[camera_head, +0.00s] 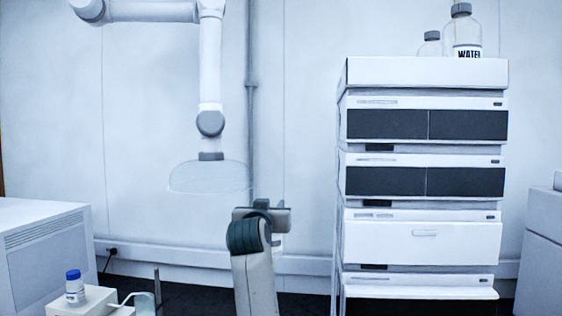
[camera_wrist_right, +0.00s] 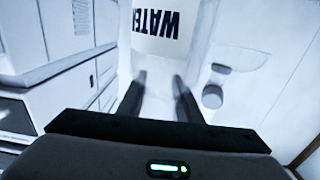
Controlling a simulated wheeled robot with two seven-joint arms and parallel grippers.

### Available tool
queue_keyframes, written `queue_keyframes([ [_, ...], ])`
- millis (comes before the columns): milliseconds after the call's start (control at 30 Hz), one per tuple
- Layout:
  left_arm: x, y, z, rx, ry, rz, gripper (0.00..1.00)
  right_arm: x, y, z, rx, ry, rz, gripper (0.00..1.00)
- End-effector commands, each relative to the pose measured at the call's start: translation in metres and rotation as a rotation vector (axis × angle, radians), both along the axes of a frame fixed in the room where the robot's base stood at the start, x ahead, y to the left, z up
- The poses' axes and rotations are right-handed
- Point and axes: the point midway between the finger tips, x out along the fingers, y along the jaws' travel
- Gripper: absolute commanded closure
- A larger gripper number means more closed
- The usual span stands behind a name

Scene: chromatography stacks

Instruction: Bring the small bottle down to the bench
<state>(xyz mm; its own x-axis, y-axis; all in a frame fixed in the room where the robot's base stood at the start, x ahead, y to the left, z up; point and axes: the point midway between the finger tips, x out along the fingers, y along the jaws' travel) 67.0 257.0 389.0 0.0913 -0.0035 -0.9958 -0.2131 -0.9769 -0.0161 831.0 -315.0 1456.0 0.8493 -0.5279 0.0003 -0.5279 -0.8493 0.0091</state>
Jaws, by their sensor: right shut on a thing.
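My right gripper (camera_head: 262,212) is raised left of the instrument stack, seen from behind. In the right wrist view its two dark fingers (camera_wrist_right: 161,85) are shut on a clear bottle (camera_wrist_right: 155,42) with a white WATER label, which appears upside down there. In the head view this bottle is almost wholly hidden behind the gripper. On top of the stack (camera_head: 425,72) stand a grey-capped clear bottle (camera_head: 430,44) and a larger bottle (camera_head: 466,34) labelled WATER. My left gripper is not in view.
A jointed extraction arm with a clear hood (camera_head: 208,177) hangs above and left of my right gripper. At lower left, a blue-capped vial (camera_head: 74,287) stands on a small white block (camera_head: 95,302). A vented white box (camera_head: 45,245) is at the far left.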

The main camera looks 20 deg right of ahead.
Motion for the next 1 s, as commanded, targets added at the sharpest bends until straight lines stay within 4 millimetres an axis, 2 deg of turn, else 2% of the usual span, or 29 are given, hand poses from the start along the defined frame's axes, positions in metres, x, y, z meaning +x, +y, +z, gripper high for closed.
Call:
queue_keyframes([
  [33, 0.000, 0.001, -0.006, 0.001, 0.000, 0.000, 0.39, -0.003, 0.004, -0.029, -0.001, 0.004, 0.022, 1.00],
  [100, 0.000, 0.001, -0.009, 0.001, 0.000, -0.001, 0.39, -0.008, 0.010, -0.061, -0.001, 0.005, 0.056, 1.00],
  [267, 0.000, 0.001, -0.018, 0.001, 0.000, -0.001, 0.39, -0.025, 0.024, -0.129, 0.000, 0.004, 0.133, 1.00],
  [500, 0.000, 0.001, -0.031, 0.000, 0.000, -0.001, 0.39, -0.066, 0.046, -0.222, -0.001, 0.004, 0.245, 1.00],
  [667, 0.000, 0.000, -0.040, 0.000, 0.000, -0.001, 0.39, -0.103, 0.061, -0.276, -0.002, 0.005, 0.318, 1.00],
  [800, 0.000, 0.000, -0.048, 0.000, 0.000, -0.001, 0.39, -0.140, 0.074, -0.316, -0.001, 0.004, 0.378, 1.00],
  [1000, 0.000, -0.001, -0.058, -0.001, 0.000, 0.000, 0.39, -0.200, 0.091, -0.363, 0.000, 0.004, 0.460, 1.00],
])
